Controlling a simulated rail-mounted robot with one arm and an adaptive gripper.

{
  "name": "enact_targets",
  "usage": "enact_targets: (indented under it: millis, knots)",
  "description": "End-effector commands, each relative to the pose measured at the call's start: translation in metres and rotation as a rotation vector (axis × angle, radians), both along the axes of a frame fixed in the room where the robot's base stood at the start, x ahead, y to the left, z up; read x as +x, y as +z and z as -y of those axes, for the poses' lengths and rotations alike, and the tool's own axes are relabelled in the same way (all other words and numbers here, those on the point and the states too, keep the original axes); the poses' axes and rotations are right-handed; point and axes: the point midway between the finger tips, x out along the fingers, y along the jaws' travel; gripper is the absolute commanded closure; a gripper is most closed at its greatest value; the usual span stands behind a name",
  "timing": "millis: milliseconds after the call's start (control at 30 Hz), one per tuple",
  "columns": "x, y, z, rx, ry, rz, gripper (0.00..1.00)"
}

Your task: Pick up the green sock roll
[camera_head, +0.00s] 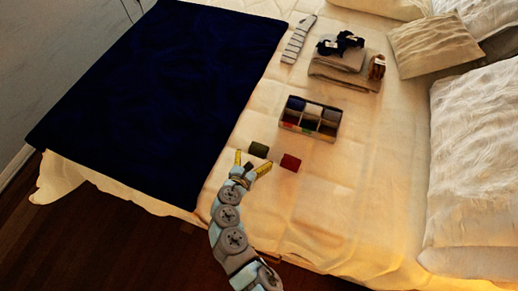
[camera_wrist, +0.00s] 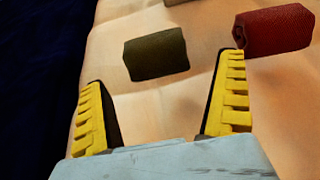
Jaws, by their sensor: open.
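The green sock roll (camera_head: 258,149) lies on the bed's pale sheet, just beyond my gripper (camera_head: 253,162) in the head view. In the wrist view the green sock roll (camera_wrist: 156,54) is a dark olive cylinder lying on its side. It is ahead of the space between my gripper's yellow fingers (camera_wrist: 164,105), nearer the top of the picture. The fingers are spread open with nothing between them. No contact with the roll shows.
A red sock roll (camera_head: 290,162) lies close to the right, beyond the right fingertip in the wrist view (camera_wrist: 278,30). A compartment box (camera_head: 281,122) with several rolls stands behind. Folded cloths (camera_head: 345,84) lie farther back. A dark blue blanket (camera_head: 150,90) covers the left.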

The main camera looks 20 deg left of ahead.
Motion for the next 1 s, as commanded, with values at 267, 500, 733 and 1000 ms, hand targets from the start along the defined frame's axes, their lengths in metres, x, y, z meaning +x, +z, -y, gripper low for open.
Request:
enact_targets:
  millis: [267,500,733,1000]
  knots:
    - [0.008,-0.004,0.001,-0.001,-0.004,-0.001,0.00]
    - [0.029,-0.011,-0.003,0.002,-0.003,0.001,0.00]
    - [0.049,-0.019,-0.003,0.001,-0.002,0.001,0.00]
    - [0.051,-0.020,-0.003,0.000,0.000,0.000,0.00]
